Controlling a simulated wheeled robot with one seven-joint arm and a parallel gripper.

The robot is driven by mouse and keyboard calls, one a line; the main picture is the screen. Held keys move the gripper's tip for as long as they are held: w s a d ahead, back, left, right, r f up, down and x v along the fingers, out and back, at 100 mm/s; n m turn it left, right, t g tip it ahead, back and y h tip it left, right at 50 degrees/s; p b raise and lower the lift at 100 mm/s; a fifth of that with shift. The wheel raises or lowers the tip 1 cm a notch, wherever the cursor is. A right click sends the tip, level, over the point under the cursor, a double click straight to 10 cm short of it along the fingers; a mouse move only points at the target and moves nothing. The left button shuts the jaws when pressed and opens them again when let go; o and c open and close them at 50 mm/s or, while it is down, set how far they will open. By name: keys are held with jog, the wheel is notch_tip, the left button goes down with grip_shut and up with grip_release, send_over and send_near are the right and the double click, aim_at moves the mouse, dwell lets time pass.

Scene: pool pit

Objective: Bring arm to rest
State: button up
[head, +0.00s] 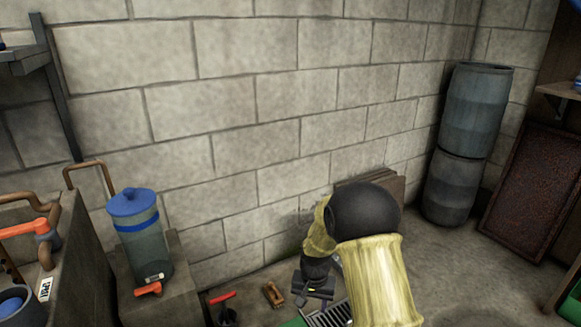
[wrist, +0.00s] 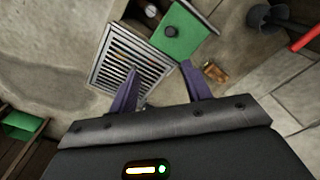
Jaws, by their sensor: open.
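My gripper (wrist: 158,80) is open in the wrist view, its two purple fingers apart with nothing between them. It points down toward a metal floor grate (wrist: 130,58) and a green flat object (wrist: 184,30) with a dark knob. In the head view my arm is at the lower right of centre, bent, with a yellow sleeve and a dark joint. The gripper end (head: 313,290) hangs low in front of the wall, above the grate (head: 330,314). Its fingers are hard to make out there.
A blue-lidded canister (head: 140,240) stands on a block at left, near pipes with an orange valve handle (head: 20,229). Stacked barrels (head: 473,115) and a rusty panel (head: 533,190) stand at right. A small brown object (head: 272,294) lies on the floor. The wall is close behind.

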jog(key=s+d+r+n+t+p, duration=0.1)
jog(key=s+d+r+p, duration=0.1)
jog(key=s+d+r, duration=0.55)
jog(key=s+d+r+n+t+p, duration=0.1)
jog(key=s+d+r+n+p, duration=0.15)
jog(key=s+r, duration=0.9)
jog(key=w+p+v, duration=0.2)
jog(key=p+v, duration=1)
jog(key=w+r+p+v, duration=0.1)
jog(key=w+p+v, duration=0.2)
jog(key=p+v, duration=0.9)
jog(key=w+p+v, duration=0.2)
jog(key=p+v, duration=1.1)
jog(key=p, duration=0.1)
jog(key=shift+a+r+m, duration=0.3)
jog(key=shift+a+m, duration=0.1)
jog(key=shift+m, duration=0.05)
